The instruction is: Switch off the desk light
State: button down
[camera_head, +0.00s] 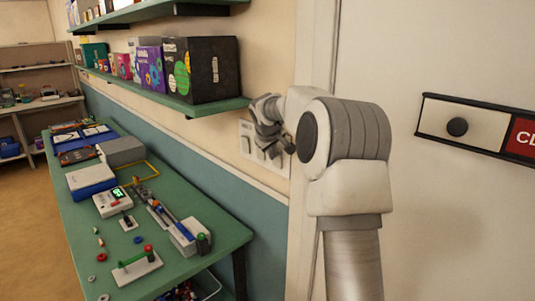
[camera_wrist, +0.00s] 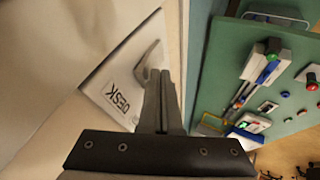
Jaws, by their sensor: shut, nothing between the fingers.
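A white switch plate (camera_head: 246,148) is fixed to the cream wall just below the green shelf, partly hidden behind my gripper in the head view. In the wrist view a white plate (camera_wrist: 112,73) reads "DESK" and has a light grey lever (camera_wrist: 147,57). My gripper (camera_head: 278,151) is at the switch plate. In the wrist view its fingers (camera_wrist: 160,72) are shut, with nothing between them. The tips are right beside the lever, on its right in the picture. I cannot tell whether they touch it.
A green shelf (camera_head: 205,107) with boxes (camera_head: 207,68) juts out just above and left of my gripper. A green workbench (camera_head: 188,190) with electronic parts stands along the wall below. Brown floor (camera_head: 38,215) is clear at left.

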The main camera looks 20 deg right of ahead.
dwell(0.3)
jog(key=shift+w+d+r+y+p, duration=0.1)
jog(key=shift+d+y+p, duration=0.2)
jog(key=shift+p, duration=0.9)
jog(key=shift+r, duration=0.1)
jog(key=shift+r+p, duration=0.65)
jog(key=shift+r, duration=0.05)
